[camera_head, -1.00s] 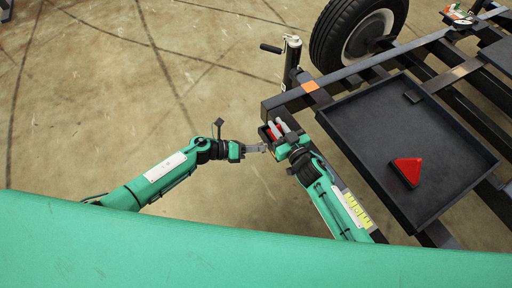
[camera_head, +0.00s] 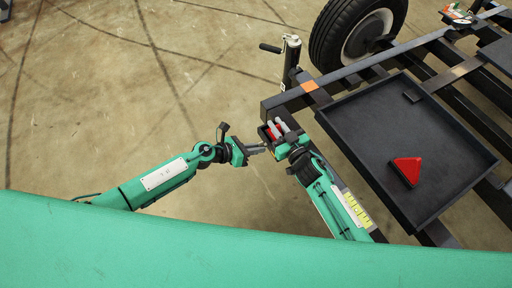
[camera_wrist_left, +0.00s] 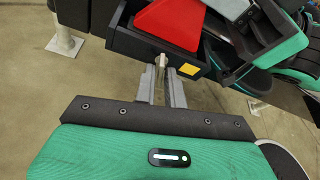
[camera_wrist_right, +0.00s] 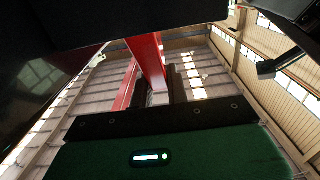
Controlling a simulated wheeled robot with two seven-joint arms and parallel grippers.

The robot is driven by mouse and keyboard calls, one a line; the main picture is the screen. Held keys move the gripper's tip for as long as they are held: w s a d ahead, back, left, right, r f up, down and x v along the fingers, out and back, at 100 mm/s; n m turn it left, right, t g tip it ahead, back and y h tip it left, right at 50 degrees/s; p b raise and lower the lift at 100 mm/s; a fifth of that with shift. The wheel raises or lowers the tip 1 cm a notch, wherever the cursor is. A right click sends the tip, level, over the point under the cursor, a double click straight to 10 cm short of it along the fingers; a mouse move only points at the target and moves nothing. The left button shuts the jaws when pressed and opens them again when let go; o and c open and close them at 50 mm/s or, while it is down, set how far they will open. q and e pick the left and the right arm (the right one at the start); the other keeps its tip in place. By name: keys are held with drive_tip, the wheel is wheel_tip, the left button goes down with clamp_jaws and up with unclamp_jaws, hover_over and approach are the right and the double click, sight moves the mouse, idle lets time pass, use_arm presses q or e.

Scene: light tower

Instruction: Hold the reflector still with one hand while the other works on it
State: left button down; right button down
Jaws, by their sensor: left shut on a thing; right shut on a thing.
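A red reflector with a black housing (camera_wrist_left: 168,22) shows at the top of the left wrist view; its red face also shows in the head view (camera_head: 265,133) at the end of the trailer beam. Whether the pin enters the housing cannot be told.
A jack post (camera_head: 291,60) and a wheel (camera_head: 355,30) stand beyond. The floor at left is clear.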

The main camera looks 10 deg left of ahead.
use_arm(q)
drive_tip(key=shift+s+a+f, duration=0.1)
drive_tip(key=shift+a+f, duration=0.05)
drive_tip(key=shift+f, duration=0.05)
idle(0.3)
drive_tip(key=c, duration=1.6)
unclamp_jaws()
drive_tip(key=shift+r, duration=0.1)
drive_tip(key=v, duration=1.2)
use_arm(e)
drive_tip(key=c, duration=1.3)
unclamp_jaws()
